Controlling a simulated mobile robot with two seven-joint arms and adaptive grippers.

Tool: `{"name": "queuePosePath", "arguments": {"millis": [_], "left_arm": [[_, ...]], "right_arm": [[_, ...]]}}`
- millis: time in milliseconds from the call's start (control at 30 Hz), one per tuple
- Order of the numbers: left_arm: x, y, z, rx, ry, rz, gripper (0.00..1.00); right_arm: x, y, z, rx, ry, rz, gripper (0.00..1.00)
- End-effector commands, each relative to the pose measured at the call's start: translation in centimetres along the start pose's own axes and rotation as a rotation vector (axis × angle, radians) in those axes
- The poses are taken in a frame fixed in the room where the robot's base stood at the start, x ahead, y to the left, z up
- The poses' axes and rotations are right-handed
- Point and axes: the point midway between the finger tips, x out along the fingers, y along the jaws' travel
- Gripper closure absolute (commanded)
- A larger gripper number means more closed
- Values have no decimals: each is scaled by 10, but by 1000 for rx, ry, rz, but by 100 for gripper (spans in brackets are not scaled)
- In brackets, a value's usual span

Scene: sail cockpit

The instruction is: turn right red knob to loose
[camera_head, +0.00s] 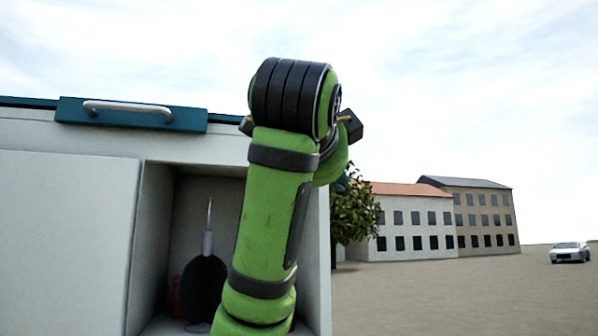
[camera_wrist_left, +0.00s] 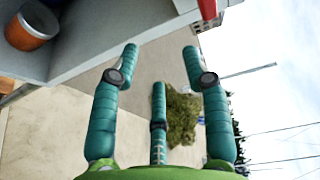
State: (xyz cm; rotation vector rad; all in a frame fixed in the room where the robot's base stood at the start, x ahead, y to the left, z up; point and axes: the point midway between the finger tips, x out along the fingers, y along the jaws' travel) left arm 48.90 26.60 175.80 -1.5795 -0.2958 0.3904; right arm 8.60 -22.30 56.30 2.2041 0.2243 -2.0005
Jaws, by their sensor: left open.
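My left arm rises in front of the white cabinet in the head view and hides part of its open compartment. Only a small teal part of my left gripper (camera_head: 342,182) shows there, beyond the wrist. In the left wrist view my left gripper (camera_wrist_left: 160,62) has its teal fingers spread, with nothing between them. A red piece (camera_wrist_left: 207,8) shows at the top edge of that view, cut off and apart from the fingers. I cannot tell whether it is the right red knob. My right gripper is not in view.
The white cabinet (camera_head: 70,230) has an open compartment holding a black rounded object (camera_head: 203,290) and a partly hidden red item (camera_head: 177,296). A metal handle (camera_head: 127,108) is on top. An orange-and-grey container (camera_wrist_left: 30,27) sits on a shelf. Open ground lies right.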

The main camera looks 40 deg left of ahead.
Motion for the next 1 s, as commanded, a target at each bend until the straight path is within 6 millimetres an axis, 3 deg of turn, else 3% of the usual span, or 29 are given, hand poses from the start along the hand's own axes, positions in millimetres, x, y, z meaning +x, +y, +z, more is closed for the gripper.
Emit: {"name": "queuePosePath", "arguments": {"millis": [33, 100, 267, 700, 1000], "left_arm": [[-19, -19, 12, 4, -13, -26, 54], [-36, -34, 23, 13, -25, -46, 54], [-50, -49, 35, 23, -38, -63, 54], [7, -56, 37, 22, -37, -66, 54], [15, -54, 37, 21, -36, -68, 54]], "right_arm": [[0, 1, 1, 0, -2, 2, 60], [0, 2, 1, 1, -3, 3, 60], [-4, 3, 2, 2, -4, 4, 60], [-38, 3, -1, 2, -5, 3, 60], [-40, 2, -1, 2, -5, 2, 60]]}}
